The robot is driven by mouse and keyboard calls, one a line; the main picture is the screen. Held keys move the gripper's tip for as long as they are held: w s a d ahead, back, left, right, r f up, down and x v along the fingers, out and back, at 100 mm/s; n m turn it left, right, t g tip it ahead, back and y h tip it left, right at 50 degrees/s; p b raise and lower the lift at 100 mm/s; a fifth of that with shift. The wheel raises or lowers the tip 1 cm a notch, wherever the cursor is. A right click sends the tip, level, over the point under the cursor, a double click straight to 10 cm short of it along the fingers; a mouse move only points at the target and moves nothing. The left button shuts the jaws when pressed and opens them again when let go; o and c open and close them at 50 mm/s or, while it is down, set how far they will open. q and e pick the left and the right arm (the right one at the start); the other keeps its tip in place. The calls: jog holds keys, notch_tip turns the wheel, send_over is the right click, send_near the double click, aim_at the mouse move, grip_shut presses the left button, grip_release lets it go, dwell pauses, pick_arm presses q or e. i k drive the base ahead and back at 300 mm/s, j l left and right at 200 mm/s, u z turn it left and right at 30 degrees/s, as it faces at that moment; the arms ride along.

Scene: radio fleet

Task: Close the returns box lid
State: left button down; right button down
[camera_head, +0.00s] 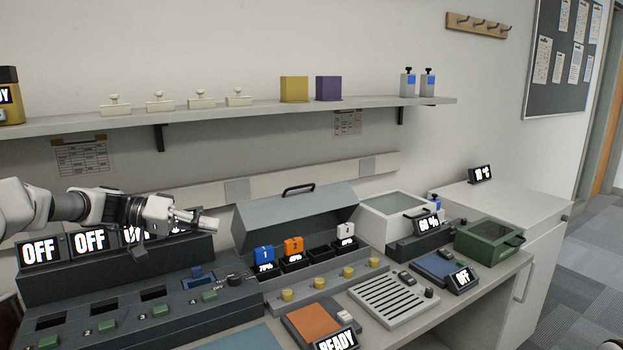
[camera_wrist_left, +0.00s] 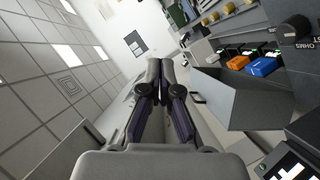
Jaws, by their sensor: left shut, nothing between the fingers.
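No label in view reads returns box. A green box (camera_head: 487,241) with a dark window on top and a front handle sits at the right end of the bench; I cannot tell whether its lid is fully down. A grey hinged lid (camera_head: 297,213) with a black handle stands raised behind a bay of radios; it also shows in the left wrist view (camera_wrist_left: 232,102). My left gripper (camera_head: 207,221) is shut and empty, in the air left of the grey lid and apart from it. In the left wrist view its fingers (camera_wrist_left: 167,66) are together. My right gripper is not seen.
A white box (camera_head: 370,225) with a glassy top stands between the grey lid and the green box. A blue radio (camera_head: 264,254), an orange radio (camera_head: 293,246) and a white one (camera_head: 345,231) stand in the bay. A shelf (camera_head: 230,117) runs above the bench.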

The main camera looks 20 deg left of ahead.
aim_at(274, 220)
jog(key=i, duration=1.2)
